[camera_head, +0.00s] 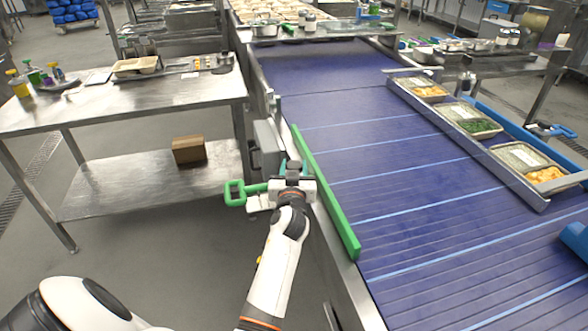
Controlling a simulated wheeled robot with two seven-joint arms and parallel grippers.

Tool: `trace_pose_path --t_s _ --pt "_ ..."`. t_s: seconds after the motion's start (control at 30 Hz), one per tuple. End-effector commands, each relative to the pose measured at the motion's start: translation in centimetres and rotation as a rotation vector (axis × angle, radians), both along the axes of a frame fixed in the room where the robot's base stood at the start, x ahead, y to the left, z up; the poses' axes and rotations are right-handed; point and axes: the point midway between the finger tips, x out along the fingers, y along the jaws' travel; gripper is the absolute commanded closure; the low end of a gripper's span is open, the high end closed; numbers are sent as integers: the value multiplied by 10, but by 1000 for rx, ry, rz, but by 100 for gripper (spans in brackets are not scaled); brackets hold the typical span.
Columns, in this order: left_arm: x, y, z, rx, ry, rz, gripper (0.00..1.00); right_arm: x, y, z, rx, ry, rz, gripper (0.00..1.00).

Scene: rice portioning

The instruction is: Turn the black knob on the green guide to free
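The green guide (328,195) is a long bar along the left edge of the blue conveyor belt, slanting from upper left to lower right. A green bar with a loop handle (236,193) sticks out to the left on the guide's outer side. My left gripper (293,168) is over this mount, just left of the guide. A small dark part shows between its fingertips, but I cannot tell whether it is the black knob or part of the gripper. The gripper body hides the knob's place, and its closure is unclear.
A grey box (267,150) stands at the belt's left side, close behind the gripper. A steel table (120,105) is at left, with a brown box (189,149) on its lower shelf. Filled trays (480,122) line the belt's right side. The belt's middle (390,150) is clear.

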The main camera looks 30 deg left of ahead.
Motion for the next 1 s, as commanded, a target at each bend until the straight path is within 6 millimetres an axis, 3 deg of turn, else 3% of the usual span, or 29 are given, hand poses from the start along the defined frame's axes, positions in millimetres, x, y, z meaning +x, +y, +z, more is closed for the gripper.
trace_pose_path --t_s 0.03,0.13,0.47,0.8,1.0 --pt "0 0 2 3 -3 0 51 0 -1 0 -1 0 0 79" --pt "0 0 2 2 -2 0 38 0 -1 0 -1 0 0 79" --pt "0 0 6 1 -4 0 38 0 -1 2 -1 0 0 79" --pt "1 1 67 3 -6 0 38 0 -1 11 -1 0 -1 79" --pt "0 1 94 2 -5 0 38 0 -1 13 -1 0 -1 79"
